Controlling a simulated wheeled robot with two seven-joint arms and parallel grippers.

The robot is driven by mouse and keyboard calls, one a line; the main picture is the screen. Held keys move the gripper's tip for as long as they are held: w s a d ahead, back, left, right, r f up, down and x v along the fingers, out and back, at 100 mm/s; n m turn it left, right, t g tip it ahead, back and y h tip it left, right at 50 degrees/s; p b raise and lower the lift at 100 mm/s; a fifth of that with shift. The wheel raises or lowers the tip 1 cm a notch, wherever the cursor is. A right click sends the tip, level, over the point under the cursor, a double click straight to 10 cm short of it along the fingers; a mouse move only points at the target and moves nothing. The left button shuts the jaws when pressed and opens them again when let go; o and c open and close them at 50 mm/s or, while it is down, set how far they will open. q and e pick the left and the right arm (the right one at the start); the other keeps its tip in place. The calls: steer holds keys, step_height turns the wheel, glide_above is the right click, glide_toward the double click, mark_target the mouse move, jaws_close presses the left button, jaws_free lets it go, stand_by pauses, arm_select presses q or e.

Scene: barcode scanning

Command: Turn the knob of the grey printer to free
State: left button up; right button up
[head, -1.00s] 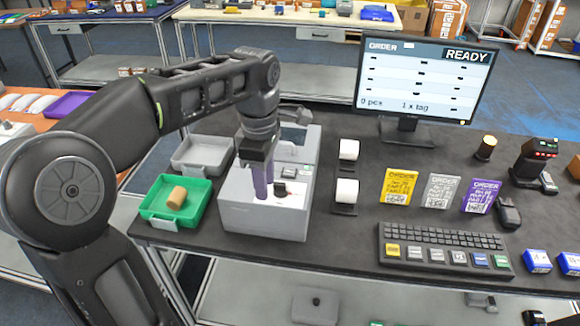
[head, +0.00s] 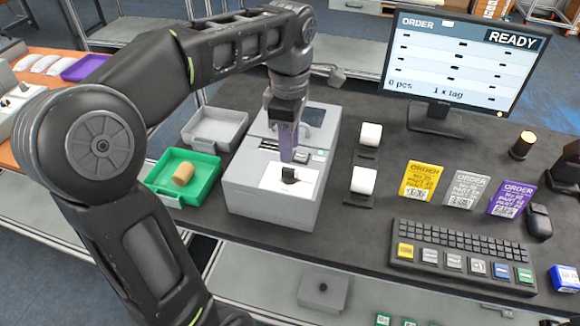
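The grey printer (head: 268,204) stands at the table's front edge, left of the middle. Its small black knob (head: 289,174) sits on a white panel on top; the markings around it are too small to read. My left gripper (head: 287,158) comes down from above with its purple fingers, their tips just behind the knob in the picture. The fingers overlap in this view, so their gap does not show. I cannot tell whether they touch the knob. My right gripper is out of view.
A green tray (head: 153,187) with a tan cylinder (head: 183,174) and an empty grey tray (head: 238,120) stand left of the printer. Two white rolls (head: 363,181) stand to its right. The monitor (head: 452,62), reading READY, order cards (head: 418,180) and keyboard (head: 462,247) lie further right.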

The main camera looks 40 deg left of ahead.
mark_target(290, 169)
arm_select(q)
step_height(290, 169, down, 6)
steer(key=shift+f, duration=0.2)
jaws_close()
stand_by(0.4)
